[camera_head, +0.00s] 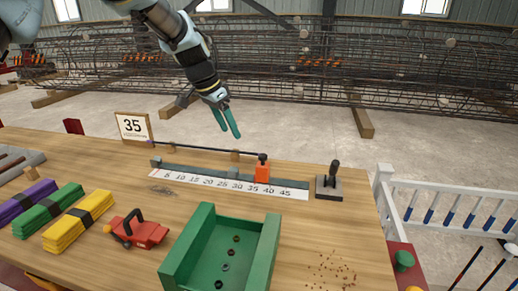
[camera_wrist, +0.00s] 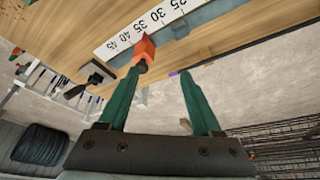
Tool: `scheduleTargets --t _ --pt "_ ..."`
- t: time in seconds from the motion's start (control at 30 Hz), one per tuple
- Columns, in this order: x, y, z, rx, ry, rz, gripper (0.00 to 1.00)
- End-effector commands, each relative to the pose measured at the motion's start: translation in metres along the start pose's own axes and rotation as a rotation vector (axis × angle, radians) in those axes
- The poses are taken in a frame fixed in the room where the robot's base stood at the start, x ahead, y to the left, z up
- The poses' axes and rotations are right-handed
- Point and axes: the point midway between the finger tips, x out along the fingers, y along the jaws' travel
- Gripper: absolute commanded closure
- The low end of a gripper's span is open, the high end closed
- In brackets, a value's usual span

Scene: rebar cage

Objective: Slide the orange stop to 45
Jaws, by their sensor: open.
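The orange stop (camera_head: 262,173) with a dark knob sits on the grey rail behind the white number scale (camera_head: 230,184). It stands near the 35 to 40 marks, left of 45; the exact reading is hard to tell. In the wrist view the stop (camera_wrist: 145,48) shows just beyond the tip of the left finger, beside the scale (camera_wrist: 140,32). My gripper (camera_head: 231,136) is open with teal fingers, above and behind the rail, and holds nothing. In the wrist view its fingers (camera_wrist: 160,72) stand wide apart, and whether the left one touches the stop is unclear.
A sign reading 35 (camera_head: 133,127) stands at the back left. A black lever on a base (camera_head: 329,187) is right of the rail. A green tray (camera_head: 185,262), a red clamp-like tool (camera_head: 141,232) and coloured bundles (camera_head: 78,222) lie in front. A thin rod runs behind the rail.

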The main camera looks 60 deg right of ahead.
Motion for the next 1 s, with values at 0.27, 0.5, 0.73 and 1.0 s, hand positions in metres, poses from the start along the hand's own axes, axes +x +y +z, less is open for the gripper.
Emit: scheduleTargets --t 0.27,0.5,0.73,1.0 --pt "0.022 0.034 -0.043 0.126 0.019 0.036 0.34" --pt "0.061 0.035 -0.044 0.124 0.017 0.036 0.34" --pt "0.1 0.036 -0.044 0.122 0.018 0.034 0.34" --pt "0.12 0.036 -0.044 0.122 0.02 0.033 0.34"
